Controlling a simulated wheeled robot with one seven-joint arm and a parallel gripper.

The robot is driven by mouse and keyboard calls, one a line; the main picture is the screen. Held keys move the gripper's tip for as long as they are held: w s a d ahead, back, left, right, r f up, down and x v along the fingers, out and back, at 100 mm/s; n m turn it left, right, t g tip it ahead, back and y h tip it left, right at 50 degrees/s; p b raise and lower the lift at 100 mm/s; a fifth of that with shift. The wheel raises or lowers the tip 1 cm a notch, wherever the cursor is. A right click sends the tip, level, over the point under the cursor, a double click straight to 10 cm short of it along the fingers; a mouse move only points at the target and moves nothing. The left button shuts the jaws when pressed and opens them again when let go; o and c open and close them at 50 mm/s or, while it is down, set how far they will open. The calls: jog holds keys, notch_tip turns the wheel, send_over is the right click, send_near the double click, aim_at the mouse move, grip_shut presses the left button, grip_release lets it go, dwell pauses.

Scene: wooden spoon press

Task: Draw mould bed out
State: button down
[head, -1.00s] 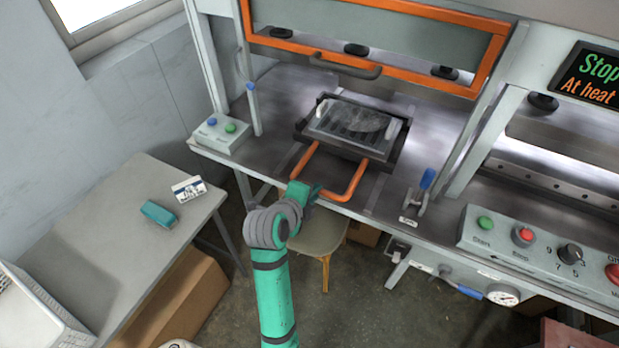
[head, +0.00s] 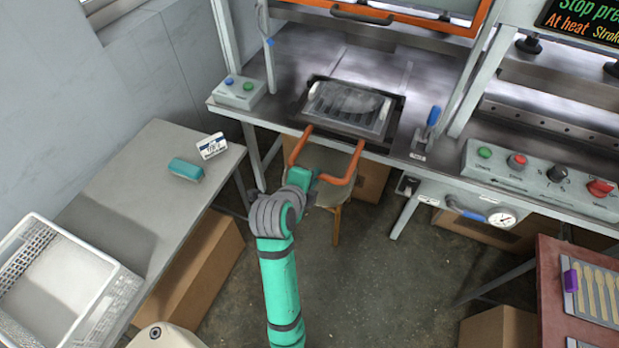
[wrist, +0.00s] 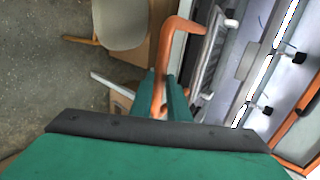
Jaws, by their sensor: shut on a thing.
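The mould bed (head: 342,130) is a dark frame at the front edge of the press table, carrying a grey, ribbed mould plate (head: 350,103) with a pale, glassy patch on it. Its orange U-shaped handle (head: 357,158) sticks out past the table edge over the floor. My gripper (head: 314,180) is shut on the handle's crossbar. In the wrist view the green fingers (wrist: 165,98) are around the orange handle (wrist: 160,82), and part of the mould bed (wrist: 207,55) shows beyond.
The orange-framed guard (head: 400,17) is raised above the bed. A stool (head: 330,195) stands under the handle. A side table (head: 130,200) with a teal block (head: 186,169) is at left, a white basket (head: 60,275) in front. A blue lever (head: 433,116) stands right of the bed.

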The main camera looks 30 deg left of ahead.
jog(key=shift+s+d+f, duration=0.1)
jog(key=shift+d, duration=0.05)
jog(key=c, duration=1.7)
grip_release()
